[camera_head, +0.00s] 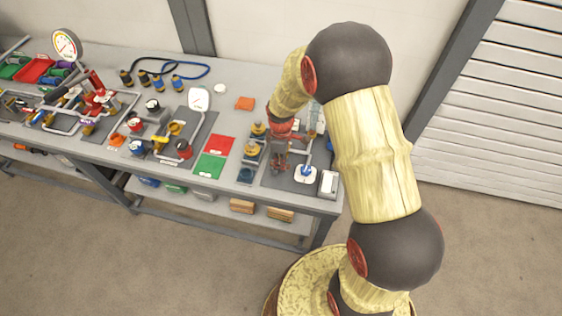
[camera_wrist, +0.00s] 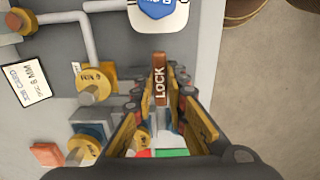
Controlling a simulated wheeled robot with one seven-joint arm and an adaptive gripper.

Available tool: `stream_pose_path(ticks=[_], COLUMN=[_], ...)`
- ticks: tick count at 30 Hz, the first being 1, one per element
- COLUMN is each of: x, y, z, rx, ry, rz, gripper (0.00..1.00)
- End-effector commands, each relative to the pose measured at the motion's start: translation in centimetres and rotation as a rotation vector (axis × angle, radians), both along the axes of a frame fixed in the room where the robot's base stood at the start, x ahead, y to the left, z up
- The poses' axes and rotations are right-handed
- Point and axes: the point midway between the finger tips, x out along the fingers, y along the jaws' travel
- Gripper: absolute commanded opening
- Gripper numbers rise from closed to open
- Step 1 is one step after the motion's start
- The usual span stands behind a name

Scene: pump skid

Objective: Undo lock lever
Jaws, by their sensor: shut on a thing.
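The lock lever (camera_wrist: 160,78) is a brown-red bar marked LOCK, seen in the wrist view between the fingers of my gripper (camera_wrist: 162,95). My gripper is shut on it, with one finger on each side, and the lever's far end sticks out beyond the fingertips. Where the lever's base joins the equipment is hidden. In the head view my gripper (camera_head: 279,166) reaches down over the right end of the workbench; the lever cannot be made out there.
Yellow valve knobs (camera_wrist: 95,86) and grey pipes stand left of my gripper in the wrist view. A white part with a blue top (camera_wrist: 158,10) is just beyond the lever. Red (camera_head: 221,146) and green (camera_head: 209,166) mats lie on the bench (camera_head: 226,77). Open floor is to the right.

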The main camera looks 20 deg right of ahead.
Motion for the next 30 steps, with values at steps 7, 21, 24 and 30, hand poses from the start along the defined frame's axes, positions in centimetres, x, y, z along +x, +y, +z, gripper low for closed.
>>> stream_pose_path(ticks=[7,21,24,30], x=[0.18,0.07,0.05,0.10], y=[-0.03,-0.01,-0.01,-0.01], z=[0.11,0.04,0.03,0.56], rx=[-0.001,-0.001,-0.001,0.000], ry=[-0.004,-0.002,-0.001,-0.002], rz=[0.003,0.001,0.001,0.001], gripper=[0.00,0.33,0.33,0.33])
